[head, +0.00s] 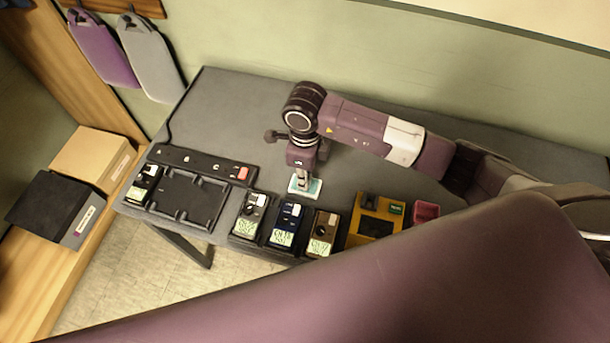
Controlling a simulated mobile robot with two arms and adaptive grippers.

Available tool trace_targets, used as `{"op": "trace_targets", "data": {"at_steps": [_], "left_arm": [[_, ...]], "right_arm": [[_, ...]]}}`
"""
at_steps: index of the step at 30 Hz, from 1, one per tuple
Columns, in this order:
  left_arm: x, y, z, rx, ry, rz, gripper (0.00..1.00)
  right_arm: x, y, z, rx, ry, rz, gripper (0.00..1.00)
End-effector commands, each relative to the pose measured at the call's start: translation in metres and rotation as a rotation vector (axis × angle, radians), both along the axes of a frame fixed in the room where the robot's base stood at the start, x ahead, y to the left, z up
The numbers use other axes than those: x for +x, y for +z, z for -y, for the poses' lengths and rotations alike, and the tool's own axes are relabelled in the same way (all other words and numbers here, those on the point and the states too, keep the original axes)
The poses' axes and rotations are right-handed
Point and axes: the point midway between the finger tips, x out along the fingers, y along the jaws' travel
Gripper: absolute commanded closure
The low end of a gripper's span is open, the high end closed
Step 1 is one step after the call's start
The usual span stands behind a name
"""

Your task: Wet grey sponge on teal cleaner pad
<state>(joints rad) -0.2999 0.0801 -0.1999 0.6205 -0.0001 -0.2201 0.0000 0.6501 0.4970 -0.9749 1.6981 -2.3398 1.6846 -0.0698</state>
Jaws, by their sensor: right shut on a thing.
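The teal cleaner pad (315,188) lies on the grey table in the head view, with a pale border. My right gripper (303,176) comes down over it from above, its arm reaching in from the right. It is shut on a small grey piece, apparently the grey sponge, mostly hidden between and below the fingers. The piece is at the pad; whether it touches the pad or hovers just above cannot be told. Whether it is wet does not show. My left gripper is not in view.
Several small meters (286,225) line the table's front edge, beside a yellow device (376,222) and a red box (425,211). An empty black tray (188,198) and a black strip (201,164) stand left. The table behind is clear. My purple link hides the lower right.

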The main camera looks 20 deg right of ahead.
Motion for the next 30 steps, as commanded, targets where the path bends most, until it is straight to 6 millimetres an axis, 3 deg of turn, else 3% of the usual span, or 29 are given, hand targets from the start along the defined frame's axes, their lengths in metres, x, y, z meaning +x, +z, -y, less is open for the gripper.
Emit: {"op": "trace_targets", "data": {"at_steps": [8, 30], "left_arm": [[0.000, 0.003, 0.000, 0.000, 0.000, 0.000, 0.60], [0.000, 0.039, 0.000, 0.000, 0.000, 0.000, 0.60]], "right_arm": [[-0.002, 0.002, 0.000, -0.002, 0.001, -0.005, 1.00], [0.000, 0.062, 0.000, -0.001, 0.000, -0.001, 1.00]]}}
